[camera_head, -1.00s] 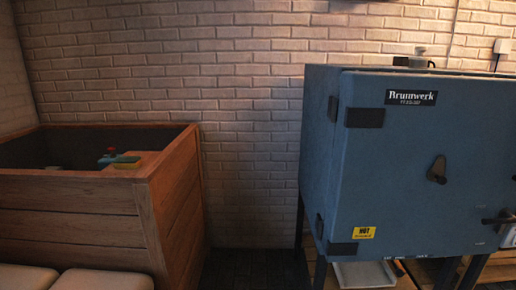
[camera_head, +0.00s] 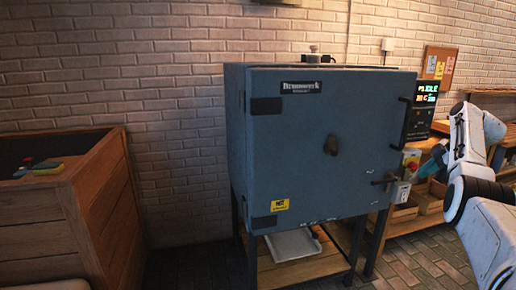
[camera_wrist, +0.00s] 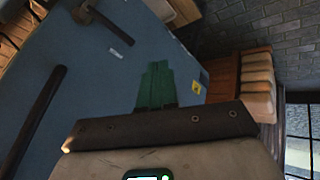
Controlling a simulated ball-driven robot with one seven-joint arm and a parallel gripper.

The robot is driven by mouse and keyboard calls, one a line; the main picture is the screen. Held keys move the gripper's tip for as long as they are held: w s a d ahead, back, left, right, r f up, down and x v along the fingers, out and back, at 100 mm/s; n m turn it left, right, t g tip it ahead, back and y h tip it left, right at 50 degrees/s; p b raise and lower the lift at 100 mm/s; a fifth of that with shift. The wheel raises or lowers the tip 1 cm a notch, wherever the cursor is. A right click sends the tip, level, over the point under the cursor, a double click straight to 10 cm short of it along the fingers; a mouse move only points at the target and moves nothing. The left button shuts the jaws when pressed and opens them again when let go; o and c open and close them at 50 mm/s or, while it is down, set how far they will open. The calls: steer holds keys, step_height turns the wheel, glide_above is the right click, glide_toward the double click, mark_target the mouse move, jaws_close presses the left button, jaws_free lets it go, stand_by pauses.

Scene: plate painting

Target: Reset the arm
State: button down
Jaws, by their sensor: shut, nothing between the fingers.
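My arm (camera_head: 470,170) comes in from the right edge in the head view, bent, at the right of the blue kiln (camera_head: 290,160). My gripper (camera_wrist: 157,70) shows in the wrist view as two green fingers pressed together, shut and empty. In the head view its end is small and partly hidden near the kiln's latch side. The kiln door is closed. A dark handle bar (camera_wrist: 35,115) on the blue face shows at the left of the wrist view, apart from the fingers.
A wooden crate (camera_head: 95,200) stands at the left, with small coloured items on it. A white tray (camera_head: 293,245) lies on the shelf under the kiln. A control panel (camera_head: 420,112) is on the kiln's right. Wooden shelving (camera_head: 425,200) stands behind my arm. Floor between crate and kiln is clear.

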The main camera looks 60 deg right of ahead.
steer(key=w+a+f+y, duration=0.1)
steer(key=w+a+f, duration=0.4)
steer(key=w+f, duration=0.5)
steer(key=w+a+f+m+g+y+p, duration=0.1)
steer(key=w+a+f, duration=0.6)
steer(key=w+a, duration=0.35)
steer(key=w+a+f+m+g+y+p, duration=0.1)
steer(key=w+a+f+p, duration=0.1)
steer(key=w+a+f, duration=0.65)
steer(key=a+f+g+p, duration=0.1)
steer(key=a+f, duration=0.1)
steer(key=a, duration=1.2)
steer(key=a+f+g+p, duration=0.1)
steer(key=a+f, duration=0.1)
steer(key=a, duration=1.2)
steer(key=s+a+r+m+g+p, duration=0.1)
steer(key=s+a+r+m, duration=0.1)
steer(key=s+a, duration=1.1)
steer(key=shift+a+r+h, duration=0.3)
steer(key=shift+a+r, duration=0.2)
steer(key=shift+r, duration=0.4)
